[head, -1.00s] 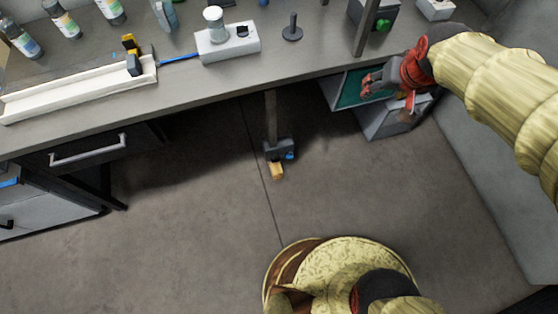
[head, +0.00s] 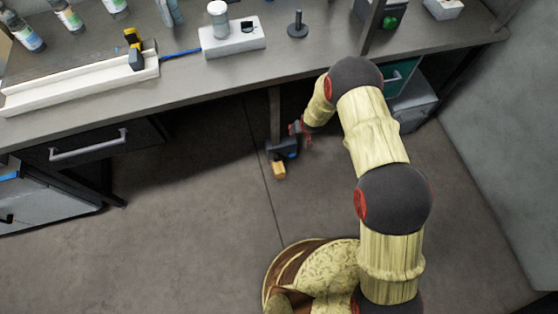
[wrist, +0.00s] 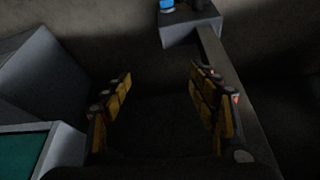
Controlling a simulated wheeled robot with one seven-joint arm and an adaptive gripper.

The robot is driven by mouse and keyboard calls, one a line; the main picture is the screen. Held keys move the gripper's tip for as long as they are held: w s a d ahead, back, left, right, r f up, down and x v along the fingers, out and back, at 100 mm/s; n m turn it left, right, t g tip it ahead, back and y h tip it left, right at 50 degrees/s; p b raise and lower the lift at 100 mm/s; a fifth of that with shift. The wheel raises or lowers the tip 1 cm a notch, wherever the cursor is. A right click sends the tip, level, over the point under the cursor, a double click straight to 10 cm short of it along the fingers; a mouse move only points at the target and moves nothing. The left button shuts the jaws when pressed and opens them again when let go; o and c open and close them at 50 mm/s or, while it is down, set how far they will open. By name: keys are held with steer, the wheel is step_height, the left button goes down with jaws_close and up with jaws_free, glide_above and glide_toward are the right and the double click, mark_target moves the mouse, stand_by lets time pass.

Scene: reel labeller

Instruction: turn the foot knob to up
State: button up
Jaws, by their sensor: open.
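A dark grey box (head: 272,151) stands low on the floor at the base of an upright post under the bench. In the wrist view the box (wrist: 190,31) is at the top edge with the blue part (wrist: 167,5) cut off by the frame. My gripper (wrist: 160,80) is open and empty, its yellow-padded fingers apart. In the head view my gripper (head: 300,130) is just right of the post, close to the box. The knob's setting is too small to read.
The post (wrist: 238,95) runs close along the right finger in the wrist view. A grey cabinet with a green panel (wrist: 22,155) is at lower left there. The floor (head: 190,220) in front is clear.

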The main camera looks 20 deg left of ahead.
steer(key=s+a+f+n+t+y, duration=0.1)
steer(key=a+f+t, duration=0.15)
steer(key=f, duration=0.65)
steer(key=s+a+f+t+y, duration=0.1)
steer(key=s+a+f, duration=0.15)
steer(key=f, duration=0.75)
steer(key=t+y+b, duration=0.1)
steer(key=t+y, duration=0.2)
steer(key=t, duration=0.1)
glide_toward(279, 159)
steer(key=w+a, duration=0.1)
steer(key=w, duration=0.1)
steer(key=shift+n+g, duration=0.3)
steer(key=shift+g, duration=0.05)
steer(key=b+x, duration=0.3)
steer(key=x, duration=0.4)
steer(key=shift+a+f, duration=0.1)
steer(key=shift+f, duration=0.05)
steer(key=shift+c, duration=0.2)
steer(key=c, duration=1.1)
